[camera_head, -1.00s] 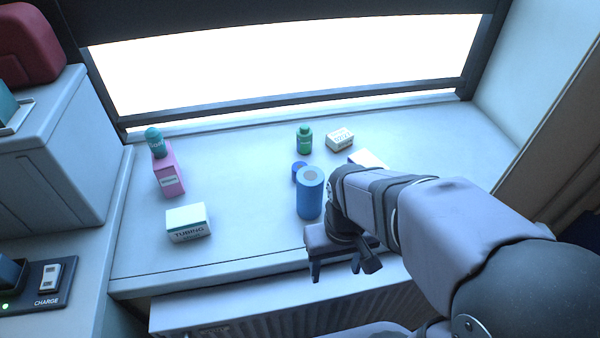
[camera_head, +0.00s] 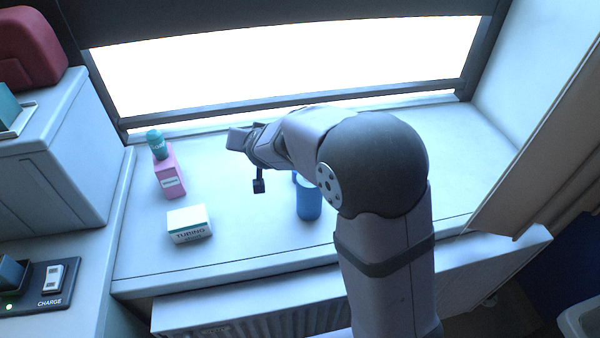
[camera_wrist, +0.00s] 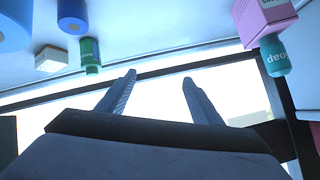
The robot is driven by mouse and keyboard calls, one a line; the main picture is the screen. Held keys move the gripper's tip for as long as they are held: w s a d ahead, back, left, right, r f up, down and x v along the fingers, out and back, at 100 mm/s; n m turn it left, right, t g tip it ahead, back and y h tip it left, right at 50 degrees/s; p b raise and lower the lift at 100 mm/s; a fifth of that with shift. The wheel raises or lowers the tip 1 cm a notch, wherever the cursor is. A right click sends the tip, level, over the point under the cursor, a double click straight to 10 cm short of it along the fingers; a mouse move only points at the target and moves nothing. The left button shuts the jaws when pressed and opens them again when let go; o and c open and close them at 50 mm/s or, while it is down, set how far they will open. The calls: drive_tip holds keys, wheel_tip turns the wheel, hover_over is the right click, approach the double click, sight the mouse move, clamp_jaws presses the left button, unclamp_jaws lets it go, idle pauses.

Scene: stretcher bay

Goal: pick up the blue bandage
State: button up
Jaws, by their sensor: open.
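Two blue rolls stand on the window shelf, and I cannot tell for certain which is the bandage. The larger blue roll (camera_head: 308,203) is upright and partly hidden by my arm in the head view. It also shows, cut off, at the wrist view's upper left (camera_wrist: 12,26). The smaller, darker blue roll (camera_wrist: 72,14) is at the wrist view's top edge; my arm hides most of it in the head view. My gripper (camera_wrist: 160,77) is open and empty, its fingers apart before the bright window. In the head view it is left of both rolls, toward the window.
A pink box (camera_head: 168,174) with a teal soap bottle (camera_head: 157,145) stands left. A tubing box (camera_head: 188,224) is in front. A green bottle (camera_wrist: 90,54) and a small white box (camera_wrist: 51,58) are near the rolls.

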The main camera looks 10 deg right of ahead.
drive_tip(key=w+d+m+t+h, duration=0.1)
drive_tip(key=w+m+h, duration=0.2)
drive_tip(key=w, duration=0.1)
drive_tip(key=m+g+h, duration=0.4)
drive_tip(key=m+h, duration=0.1)
drive_tip(key=h, duration=0.5)
approach(294, 173)
drive_tip(key=p+x, duration=0.1)
drive_tip(key=x, duration=0.4)
drive_tip(key=shift+w+a+f, duration=0.15)
drive_tip(key=shift+f, duration=0.05)
drive_tip(key=shift+p+x, duration=0.45)
drive_tip(key=shift+x, duration=0.75)
drive_tip(key=p+x, duration=0.1)
drive_tip(key=x, duration=0.1)
drive_tip(key=p+x, duration=0.1)
drive_tip(key=x, duration=0.1)
drive_tip(key=shift+d+r+p, duration=0.25)
drive_tip(key=shift+d+p, duration=0.05)
drive_tip(key=shift+w+d+f, duration=0.1)
drive_tip(key=shift+d+f, duration=0.15)
drive_tip(key=shift+d, duration=0.05)
drive_tip(key=shift+c, duration=0.7)
